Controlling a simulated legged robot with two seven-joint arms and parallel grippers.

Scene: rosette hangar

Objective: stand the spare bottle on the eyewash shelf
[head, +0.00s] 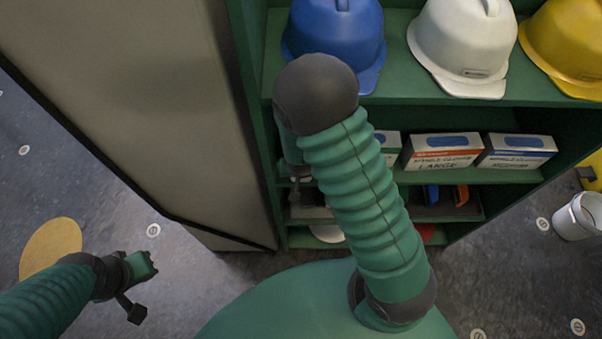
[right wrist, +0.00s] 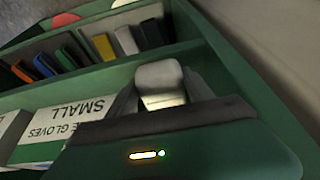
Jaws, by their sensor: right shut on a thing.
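My right gripper (right wrist: 160,102) is shut on a pale, rounded thing, which I take for the spare bottle (right wrist: 160,75); only its end shows between the fingers. In the head view my right arm reaches into the green shelf unit, and its forearm hides most of the gripper and the bottle. My left gripper (head: 140,268) hangs low over the floor at the left, away from the shelves, and its fingers are too small to read. I cannot make out an eyewash shelf in either view.
The green shelf unit (head: 400,118) holds blue (head: 335,35), white (head: 462,45) and yellow (head: 570,45) helmets above glove boxes (head: 440,150). Lower bays hold coloured items. A tall grey panel (head: 150,110) stands left of it. A white bucket (head: 578,218) stands on the floor at right.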

